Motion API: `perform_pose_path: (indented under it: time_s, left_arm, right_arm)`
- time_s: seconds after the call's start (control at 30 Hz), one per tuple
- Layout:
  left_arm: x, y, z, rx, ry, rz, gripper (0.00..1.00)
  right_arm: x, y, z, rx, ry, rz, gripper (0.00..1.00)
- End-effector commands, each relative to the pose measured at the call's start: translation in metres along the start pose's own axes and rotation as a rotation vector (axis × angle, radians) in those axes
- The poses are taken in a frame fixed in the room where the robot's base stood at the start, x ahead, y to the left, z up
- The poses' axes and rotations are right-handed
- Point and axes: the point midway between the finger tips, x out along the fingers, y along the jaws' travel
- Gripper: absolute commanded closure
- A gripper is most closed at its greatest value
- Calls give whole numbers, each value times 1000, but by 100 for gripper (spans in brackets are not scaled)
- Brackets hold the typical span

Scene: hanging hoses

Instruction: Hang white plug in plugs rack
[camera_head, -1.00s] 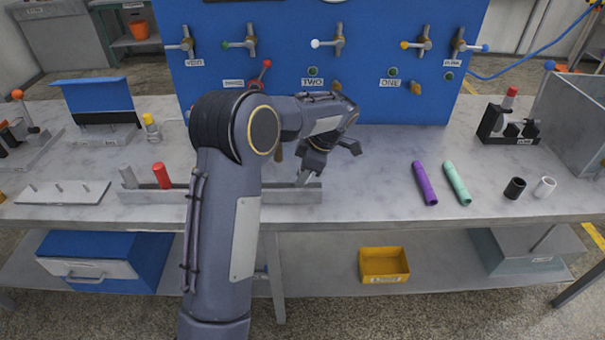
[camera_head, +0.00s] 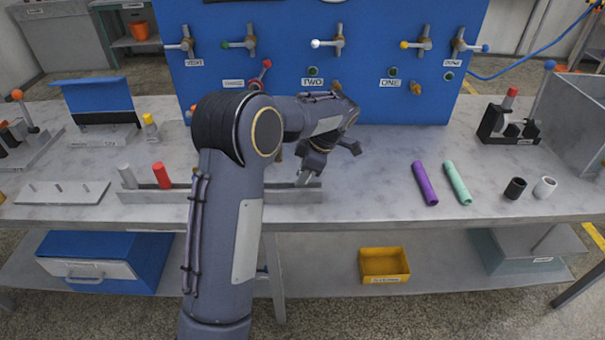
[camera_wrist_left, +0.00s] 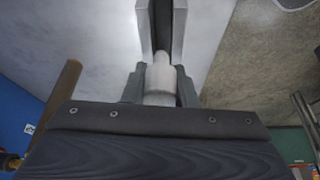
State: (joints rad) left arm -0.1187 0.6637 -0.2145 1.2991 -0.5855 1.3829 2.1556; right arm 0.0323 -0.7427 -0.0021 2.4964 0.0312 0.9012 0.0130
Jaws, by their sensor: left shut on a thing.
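The white plug (camera_wrist_left: 160,77) is between the two fingers of my left gripper (camera_wrist_left: 160,90) in the left wrist view. Its narrower end points into the slot of a long grey channel-shaped rack (camera_wrist_left: 177,20). In the head view, this rack (camera_head: 220,195) lies along the front of the table, and my left gripper (camera_head: 306,176) is at its right end. The gripper is shut on the plug. A red plug (camera_head: 162,175) and a light grey plug (camera_head: 127,176) stand at the rack's left part. I cannot tell whether the held plug touches the rack's bottom. My right gripper is out of view.
A blue panel (camera_head: 285,60) with valves stands behind the table. A purple tube (camera_head: 425,184), a mint tube (camera_head: 457,183), a black cylinder (camera_head: 515,188) and a white cylinder (camera_head: 545,187) are on the right. A pinned plate (camera_head: 40,196) lies at left.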

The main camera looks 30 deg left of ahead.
Motion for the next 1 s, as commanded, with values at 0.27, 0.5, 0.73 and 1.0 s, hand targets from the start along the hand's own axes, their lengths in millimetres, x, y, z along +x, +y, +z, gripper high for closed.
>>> perform_pose_path:
  time_s: [0.27,0.5,0.73,1.0]
  left_arm:
    - [4,0,2,0,0,0,100]
    - [10,0,4,1,0,0,100]
    - [9,0,4,1,0,0,49]
    - [8,0,4,0,0,0,49]
  right_arm:
    - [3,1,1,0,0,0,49]
    - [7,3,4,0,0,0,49]
    - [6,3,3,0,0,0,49]
    - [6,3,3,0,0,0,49]
